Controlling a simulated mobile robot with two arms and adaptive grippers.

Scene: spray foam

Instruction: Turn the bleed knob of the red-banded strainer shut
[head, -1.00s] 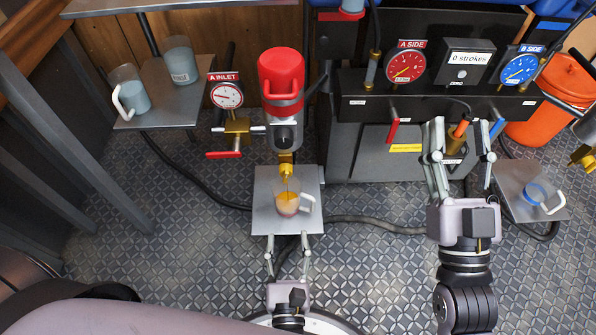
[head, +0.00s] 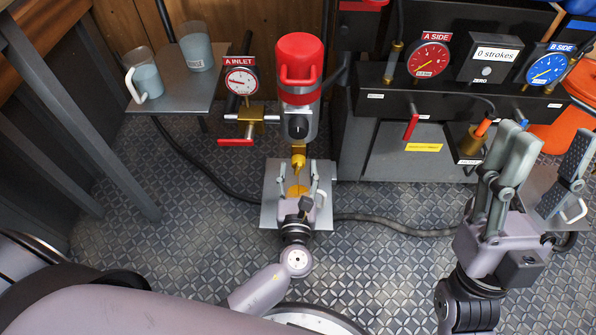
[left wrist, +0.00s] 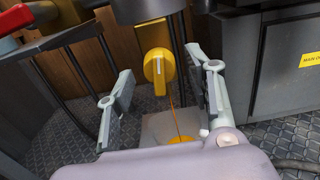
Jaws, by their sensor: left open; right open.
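The strainer with its red band and red cap (head: 299,62) stands upright at the middle of the head view. Its yellow bleed knob (head: 298,161) is low on its front and shows large in the left wrist view (left wrist: 158,70). A thin amber stream runs down below the knob to amber liquid (left wrist: 180,139). My left gripper (head: 301,172) is open and empty, just in front of and below the knob. In the left wrist view the knob lies between its spread fingers (left wrist: 158,78), apart from them. My right gripper (head: 545,150) is open and empty at the right.
A grey plate (head: 270,215) lies under the strainer; the cup on it is mostly hidden by my left gripper. A red-handled valve (head: 237,142) and gauge (head: 240,80) are left of the strainer. The pump panel (head: 450,108) is to the right.

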